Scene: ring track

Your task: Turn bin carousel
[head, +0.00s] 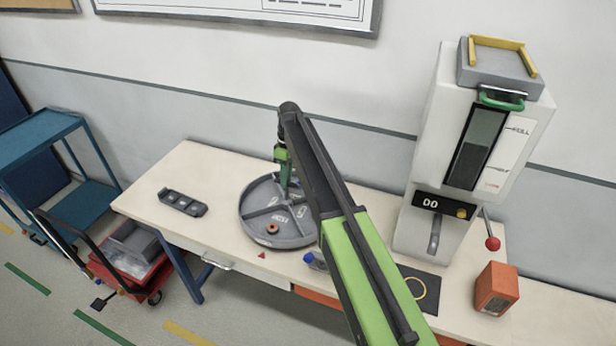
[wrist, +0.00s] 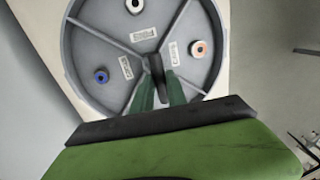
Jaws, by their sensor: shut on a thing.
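The bin carousel (head: 243,222) is a round grey tray on the bench, split by thin walls into wedge compartments. In the wrist view the carousel (wrist: 73,62) holds a white ring (wrist: 135,6), a blue ring (wrist: 101,76) and an orange-and-white ring (wrist: 199,48), each in a different compartment. White labels lie near its middle. My gripper (head: 286,187) points down over the carousel. In the wrist view my gripper (wrist: 159,84) is shut on the dark centre knob (wrist: 153,63). My arm hides part of the carousel's right side.
A dark slotted tray (head: 182,202) lies left of the carousel. A white machine (head: 420,190) with a red-ball lever (head: 492,243) stands at right, near an orange box (head: 497,289). A blue bottle-like item (head: 315,261) and small red piece (head: 262,255) lie by the front edge.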

